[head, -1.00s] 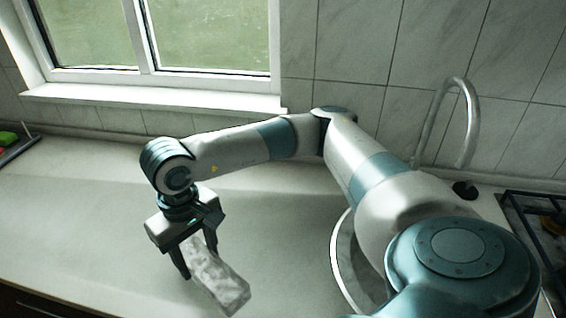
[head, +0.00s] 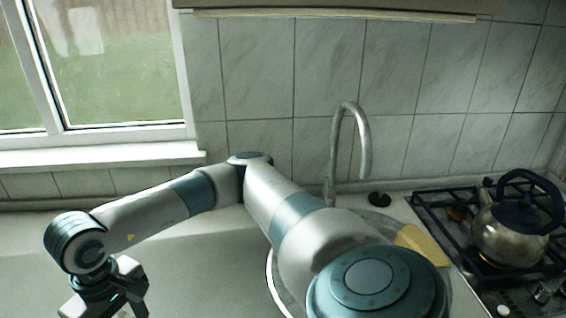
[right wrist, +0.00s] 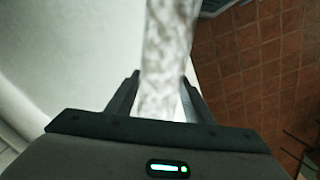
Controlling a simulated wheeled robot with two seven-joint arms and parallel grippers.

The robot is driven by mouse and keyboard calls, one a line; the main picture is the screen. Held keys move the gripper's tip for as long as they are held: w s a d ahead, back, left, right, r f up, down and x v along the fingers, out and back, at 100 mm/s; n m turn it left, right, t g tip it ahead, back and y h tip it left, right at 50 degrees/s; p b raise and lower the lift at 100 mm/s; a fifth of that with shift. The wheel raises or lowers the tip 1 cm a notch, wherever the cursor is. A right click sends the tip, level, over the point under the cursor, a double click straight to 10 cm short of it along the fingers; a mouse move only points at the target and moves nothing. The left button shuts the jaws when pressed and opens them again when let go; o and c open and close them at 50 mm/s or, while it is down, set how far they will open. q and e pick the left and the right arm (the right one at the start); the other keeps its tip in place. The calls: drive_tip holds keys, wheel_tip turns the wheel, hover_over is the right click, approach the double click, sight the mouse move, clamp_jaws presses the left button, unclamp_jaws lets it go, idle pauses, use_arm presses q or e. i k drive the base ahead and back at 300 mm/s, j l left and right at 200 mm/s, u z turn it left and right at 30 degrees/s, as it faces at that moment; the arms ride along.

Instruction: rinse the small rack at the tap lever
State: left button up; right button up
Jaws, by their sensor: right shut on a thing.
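My right gripper (head: 106,292) is at the lower left edge of the head view, its fingertips cut off. In the right wrist view the gripper (right wrist: 160,80) is shut on a mottled grey-white block (right wrist: 167,50), which extends away from the fingers. I see nothing clearly recognisable as a small rack. The tap (head: 350,125) has a tall curved metal spout and stands against the tiled wall, right of the gripper. Its lever cannot be made out clearly. The round sink rim (head: 271,278) is partly hidden behind my right arm. My left gripper is not in view.
A steel kettle (head: 505,232) stands on the gas hob (head: 440,215) at the right. A pale yellow piece (head: 422,244) lies near the sink, and a small black round item (head: 379,199) beside the tap. The counter (head: 200,265) left of the sink is clear.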

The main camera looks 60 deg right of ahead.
sight(327, 179)
drive_tip(key=k+j+z, duration=0.1)
drive_tip(key=k+j, duration=0.25)
drive_tip(key=k+l+z, duration=0.1)
drive_tip(key=k+l, duration=0.6)
drive_tip(key=l, duration=0.3)
drive_tip(key=k+l, duration=0.1)
drive_tip(key=l, duration=0.3)
drive_tip(key=z, duration=0.05)
